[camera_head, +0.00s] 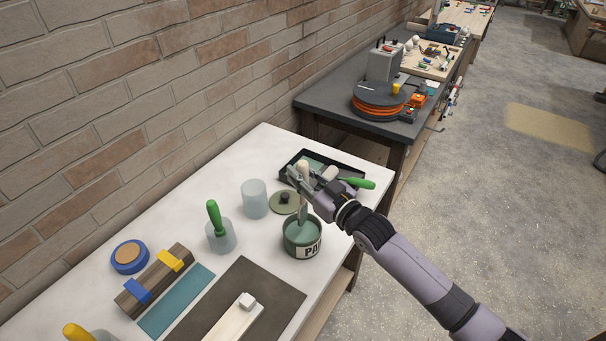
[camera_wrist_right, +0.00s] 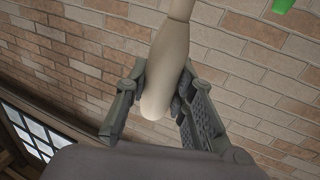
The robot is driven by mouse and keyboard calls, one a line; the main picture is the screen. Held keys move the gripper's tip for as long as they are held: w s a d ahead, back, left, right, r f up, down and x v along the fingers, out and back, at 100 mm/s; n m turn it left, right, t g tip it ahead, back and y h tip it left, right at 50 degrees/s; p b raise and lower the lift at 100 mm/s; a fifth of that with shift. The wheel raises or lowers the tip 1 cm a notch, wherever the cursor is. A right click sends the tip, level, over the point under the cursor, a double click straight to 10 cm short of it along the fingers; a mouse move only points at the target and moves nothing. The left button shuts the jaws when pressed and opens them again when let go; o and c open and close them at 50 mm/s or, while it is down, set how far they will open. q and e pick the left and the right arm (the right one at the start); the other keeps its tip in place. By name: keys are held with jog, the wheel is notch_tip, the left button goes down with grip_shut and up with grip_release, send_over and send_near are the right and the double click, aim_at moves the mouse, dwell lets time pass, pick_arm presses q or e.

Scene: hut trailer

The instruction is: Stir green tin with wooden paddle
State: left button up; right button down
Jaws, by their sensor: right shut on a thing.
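The green tin (camera_head: 289,240), with a light label on its side, stands open on the white bench near its right edge. My right gripper (camera_head: 303,179) is above the tin, shut on the pale handle of the wooden paddle (camera_head: 303,167). The paddle hangs roughly upright below the fingers. Its lower end reaches inside the tin's rim, and its tip is hidden there. In the right wrist view the rounded paddle handle (camera_wrist_right: 170,65) lies between the two fingers. My left gripper is not in view.
A round green lid (camera_head: 283,203) and a frosted cup (camera_head: 254,198) stand left of the tin. A black tray (camera_head: 345,160) with a green-handled tool is behind the gripper. A green-handled tool in a cup (camera_head: 220,236) and a brown mat (camera_head: 262,285) are nearer. The brick wall borders the left.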

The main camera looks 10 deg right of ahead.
aim_at(302, 162)
jog(key=shift+r, duration=0.1)
notch_tip(302, 162, up, 3)
jog(key=shift+f+p, duration=0.1)
jog(key=shift+p, duration=1.05)
jog(key=shift+r, duration=1.05)
jog(key=shift+b, duration=0.3)
